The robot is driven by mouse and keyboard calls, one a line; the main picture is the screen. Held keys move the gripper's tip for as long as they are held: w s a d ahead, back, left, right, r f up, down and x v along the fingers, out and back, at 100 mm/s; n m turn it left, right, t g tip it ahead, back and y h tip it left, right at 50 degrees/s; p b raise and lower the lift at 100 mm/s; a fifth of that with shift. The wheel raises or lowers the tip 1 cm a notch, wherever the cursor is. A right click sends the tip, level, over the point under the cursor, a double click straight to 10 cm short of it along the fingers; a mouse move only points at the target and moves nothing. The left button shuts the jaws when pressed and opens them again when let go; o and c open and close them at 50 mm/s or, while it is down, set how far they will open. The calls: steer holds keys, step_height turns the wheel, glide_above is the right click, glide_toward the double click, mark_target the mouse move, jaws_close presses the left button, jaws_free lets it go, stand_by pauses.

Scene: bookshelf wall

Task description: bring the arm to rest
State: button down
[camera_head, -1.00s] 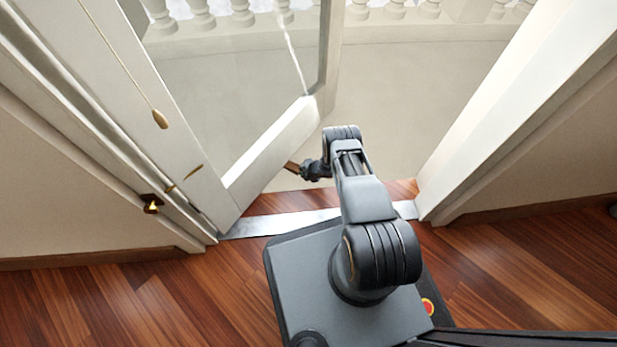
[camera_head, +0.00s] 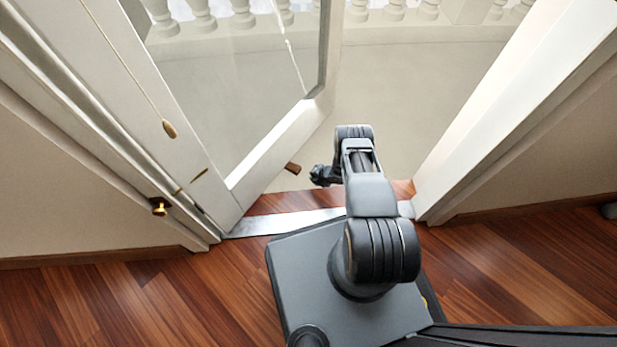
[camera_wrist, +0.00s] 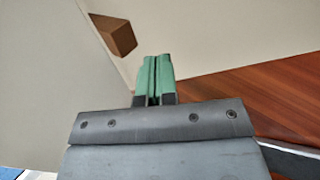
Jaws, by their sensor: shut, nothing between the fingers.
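My gripper (camera_wrist: 155,77) shows in the wrist view with its two green fingers side by side, shut and empty. In the head view my gripper (camera_head: 314,176) is at the end of my arm, in the doorway beside the open glazed door (camera_head: 275,143). A small brown wooden block (camera_head: 293,168) is at the lower edge of the door, apart from the fingers. The block also shows in the wrist view (camera_wrist: 115,36), ahead and to the left of the fingertips. My arm is bent forward over my base.
The white door frame (camera_head: 512,105) stands close on the right. A metal threshold strip (camera_head: 285,222) crosses the wooden floor (camera_head: 120,290). Beyond the doorway is a pale balcony floor (camera_head: 385,95) with a balustrade (camera_head: 400,10). A brass knob (camera_head: 159,207) is at the left.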

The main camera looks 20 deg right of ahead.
stand_by(0.4)
